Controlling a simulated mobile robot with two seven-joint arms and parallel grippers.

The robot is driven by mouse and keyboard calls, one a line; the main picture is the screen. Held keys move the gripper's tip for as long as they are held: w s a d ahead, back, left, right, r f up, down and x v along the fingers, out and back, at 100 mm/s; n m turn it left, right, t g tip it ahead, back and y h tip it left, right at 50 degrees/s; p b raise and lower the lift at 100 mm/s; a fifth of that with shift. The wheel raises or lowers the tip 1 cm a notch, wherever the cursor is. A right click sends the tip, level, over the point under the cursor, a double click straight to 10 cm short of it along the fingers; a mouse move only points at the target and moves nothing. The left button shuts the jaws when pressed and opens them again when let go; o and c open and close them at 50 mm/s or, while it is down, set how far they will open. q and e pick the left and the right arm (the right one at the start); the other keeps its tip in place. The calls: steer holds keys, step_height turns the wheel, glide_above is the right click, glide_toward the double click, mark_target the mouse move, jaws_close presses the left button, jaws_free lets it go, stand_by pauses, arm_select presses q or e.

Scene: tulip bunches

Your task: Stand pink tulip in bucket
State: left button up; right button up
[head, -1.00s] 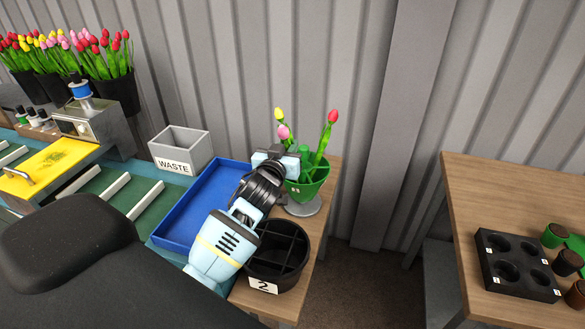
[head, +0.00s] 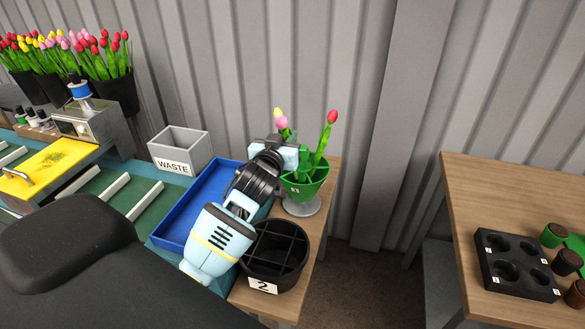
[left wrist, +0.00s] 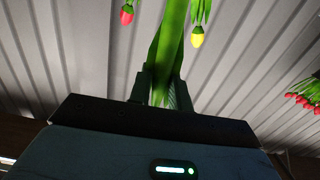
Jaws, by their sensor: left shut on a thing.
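The pink tulip (head: 282,123) stands roughly upright above my left gripper (head: 302,156), its head beside the yellow tulip (head: 278,111). My left gripper is shut on its green stem (left wrist: 171,45), which runs between the fingers in the left wrist view; the pink head is out of that frame. The gripper is at the rim of a green bucket (head: 304,191) on a grey foot, partly covering it. A black divided bucket (head: 273,270) labelled 2 stands nearer. Whether the pink stem's lower end is inside the green bucket is hidden. My right gripper is not in view.
A red tulip (head: 332,117) leans right in the green bucket. A blue tray (head: 179,229) and a grey WASTE bin (head: 181,152) stand to the left. A second table (head: 510,190) with a black holed block (head: 516,264) is at the right, across a floor gap.

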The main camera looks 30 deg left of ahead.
mark_target(280, 124)
arm_select(q)
steer(key=shift+s+r, duration=0.2)
steer(key=shift+r, duration=1.25)
steer(key=shift+s+r, duration=0.2)
steer(key=shift+r, duration=1.25)
